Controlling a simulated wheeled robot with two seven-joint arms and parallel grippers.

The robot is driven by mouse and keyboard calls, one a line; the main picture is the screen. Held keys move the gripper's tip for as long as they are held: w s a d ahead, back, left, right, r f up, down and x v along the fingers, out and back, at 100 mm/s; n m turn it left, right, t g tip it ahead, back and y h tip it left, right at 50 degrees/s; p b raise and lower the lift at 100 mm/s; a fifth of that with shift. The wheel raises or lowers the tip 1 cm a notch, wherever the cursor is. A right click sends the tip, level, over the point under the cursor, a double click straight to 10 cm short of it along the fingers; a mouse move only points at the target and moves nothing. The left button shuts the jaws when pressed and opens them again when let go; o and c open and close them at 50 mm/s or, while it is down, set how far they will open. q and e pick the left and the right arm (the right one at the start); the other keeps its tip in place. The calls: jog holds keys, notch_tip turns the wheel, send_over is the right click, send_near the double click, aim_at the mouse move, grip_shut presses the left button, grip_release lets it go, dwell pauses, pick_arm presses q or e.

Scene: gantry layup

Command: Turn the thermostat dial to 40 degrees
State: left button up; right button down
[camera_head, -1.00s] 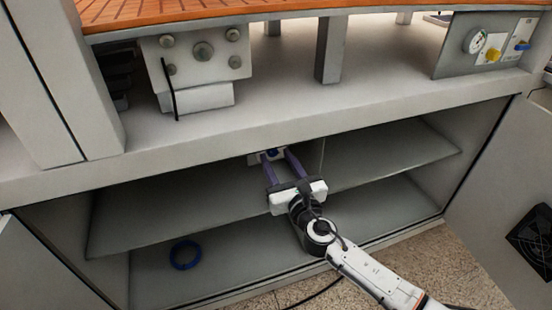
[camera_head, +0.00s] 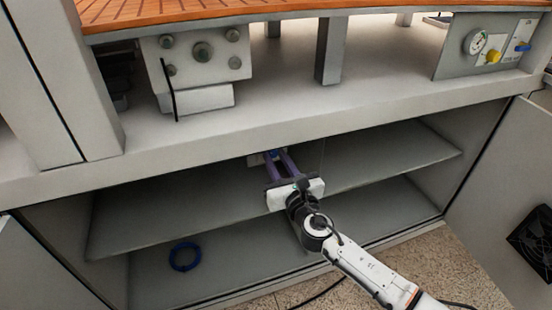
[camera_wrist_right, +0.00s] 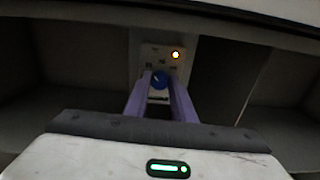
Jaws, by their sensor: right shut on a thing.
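The thermostat is a small pale panel (camera_wrist_right: 150,53) inside the cabinet, with a lit orange lamp at its upper right in the right wrist view. Its blue dial (camera_wrist_right: 159,80) sits between the purple fingers of my right gripper (camera_wrist_right: 160,82), which are shut on it. In the head view the panel (camera_head: 254,160) is mostly hidden behind the fingers, and the right gripper (camera_head: 274,155) reaches in from below right. The dial's marks are too small and dark to read. My left gripper is not in view.
A grey shelf (camera_head: 135,215) crosses the open cabinet, with a blue ring (camera_head: 184,257) on the floor below it. The cabinet's front edge (camera_head: 330,121) runs just above the gripper. A gauge panel (camera_head: 450,58) stands at the upper right. Open doors flank the cabinet.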

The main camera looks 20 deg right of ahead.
jog(key=m+b, duration=0.1)
jog(key=m, duration=0.2)
jog(key=shift+f, duration=0.1)
jog(key=m+b, duration=0.1)
jog(key=m, duration=0.4)
jog(key=shift+d+m, duration=0.1)
jog(key=shift+m, duration=0.3)
jog(key=m+b, duration=0.1)
jog(key=m, duration=0.4)
jog(key=shift+d+f+m, duration=0.1)
jog(key=shift+m, duration=1.8)
jog(key=c, duration=1.5)
grip_release()
